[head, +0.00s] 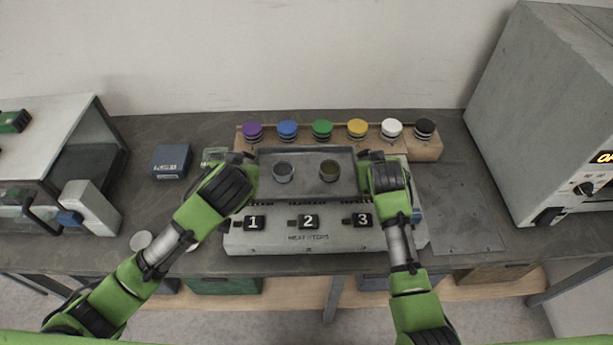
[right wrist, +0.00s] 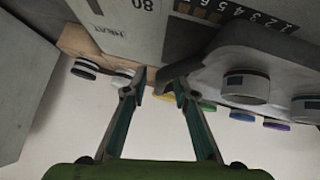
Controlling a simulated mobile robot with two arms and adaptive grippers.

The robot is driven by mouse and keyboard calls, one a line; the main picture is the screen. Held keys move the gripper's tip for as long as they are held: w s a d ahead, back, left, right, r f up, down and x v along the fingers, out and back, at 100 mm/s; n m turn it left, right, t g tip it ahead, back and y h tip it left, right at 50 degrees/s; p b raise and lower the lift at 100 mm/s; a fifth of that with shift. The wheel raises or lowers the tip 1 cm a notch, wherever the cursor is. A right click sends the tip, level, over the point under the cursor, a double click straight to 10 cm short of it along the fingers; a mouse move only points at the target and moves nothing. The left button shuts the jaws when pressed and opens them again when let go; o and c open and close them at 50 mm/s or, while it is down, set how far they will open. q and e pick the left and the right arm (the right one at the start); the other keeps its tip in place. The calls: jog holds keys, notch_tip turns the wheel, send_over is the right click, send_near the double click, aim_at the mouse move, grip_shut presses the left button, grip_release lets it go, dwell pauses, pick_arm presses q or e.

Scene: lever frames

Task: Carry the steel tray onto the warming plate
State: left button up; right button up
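The steel tray (head: 305,190), a dark grey rectangle with a raised rim, is over the warming plate (head: 285,238), the pale unit with tags 1, 2 and 3. I cannot tell if it touches the plate. Two small round cups (head: 283,172) (head: 329,171) stand in it. My left gripper (head: 246,165) is at the tray's left end; its fingers are hidden. My right gripper (head: 366,163) is at the right end. In the right wrist view its fingers (right wrist: 161,82) are apart around the tray's grey end (right wrist: 205,65), with a gap beside one finger.
A wooden rack (head: 425,147) with several coloured-capped jars stands behind the plate. A large grey machine (head: 545,100) stands at right.

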jog(key=v, duration=1.2)
jog(key=shift+f, duration=0.1)
